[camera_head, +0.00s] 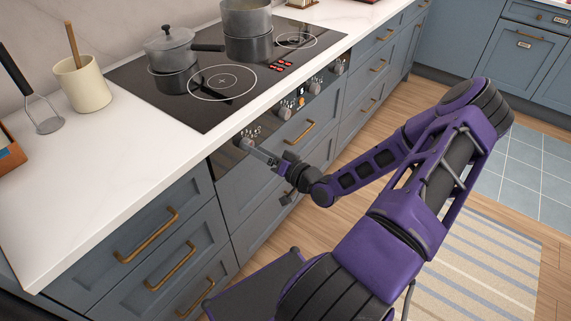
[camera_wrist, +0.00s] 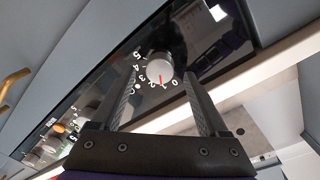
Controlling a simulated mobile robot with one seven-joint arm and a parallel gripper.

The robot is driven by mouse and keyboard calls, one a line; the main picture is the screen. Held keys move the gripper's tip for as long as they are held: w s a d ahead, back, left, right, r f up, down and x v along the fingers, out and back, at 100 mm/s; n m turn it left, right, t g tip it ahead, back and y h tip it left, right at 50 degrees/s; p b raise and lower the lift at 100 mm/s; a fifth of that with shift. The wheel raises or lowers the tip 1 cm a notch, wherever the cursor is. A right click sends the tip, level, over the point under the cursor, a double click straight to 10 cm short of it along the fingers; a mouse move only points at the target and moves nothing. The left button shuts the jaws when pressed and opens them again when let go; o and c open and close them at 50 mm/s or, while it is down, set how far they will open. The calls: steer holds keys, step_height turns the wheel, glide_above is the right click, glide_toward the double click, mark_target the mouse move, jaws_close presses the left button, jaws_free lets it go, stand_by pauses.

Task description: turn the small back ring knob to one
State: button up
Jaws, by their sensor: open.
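A round silver knob (camera_wrist: 159,66) sits on the black front panel (camera_wrist: 90,96). White digits from 0 to 5 run around it. Its red mark points down toward the low digits, at about the 1; the exact setting is hard to read. My gripper (camera_wrist: 168,88) is open, with one finger on each side of this knob; contact cannot be told. In the head view my gripper (camera_head: 258,153) is at the left end of the oven front, by the leftmost knob (camera_head: 248,133). The cooktop (camera_head: 225,60) has a smaller bare ring (camera_head: 298,40) at back right.
More knobs sit right along the panel, including a middle knob (camera_head: 284,112) and a right knob (camera_head: 338,67). A lidded saucepan (camera_head: 170,52) and a tall pot (camera_head: 247,20) stand on the cooktop. A cream utensil crock (camera_head: 83,86) stands on the counter. Drawer handles jut out below.

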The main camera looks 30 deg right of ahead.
steer(key=v, duration=1.5)
steer(key=shift+s+p, duration=0.25)
steer(key=shift+p, duration=0.15)
steer(key=shift+d, duration=0.1)
